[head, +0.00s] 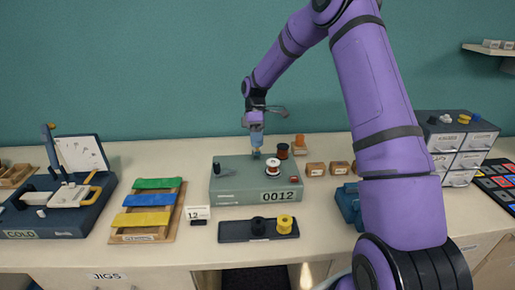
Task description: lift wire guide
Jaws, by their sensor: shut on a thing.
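A grey-green box (225,186) labelled 0012 stands on the bench in the middle of the head view. A white-topped spool (272,165) and a small black post sit on its top. My gripper (256,151) points down over the back of this box. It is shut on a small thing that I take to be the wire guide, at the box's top. The fingers hide most of it, and its shape is too small to make out. I cannot tell whether it is clear of the box.
A dark spool (283,151) and several brown boxes stand behind and right. A dark tray (232,231) with black and yellow spools lies in front. A rack of coloured strips (149,202) is left. A drawer cabinet (462,150) stands right. My arm hides part of the bench.

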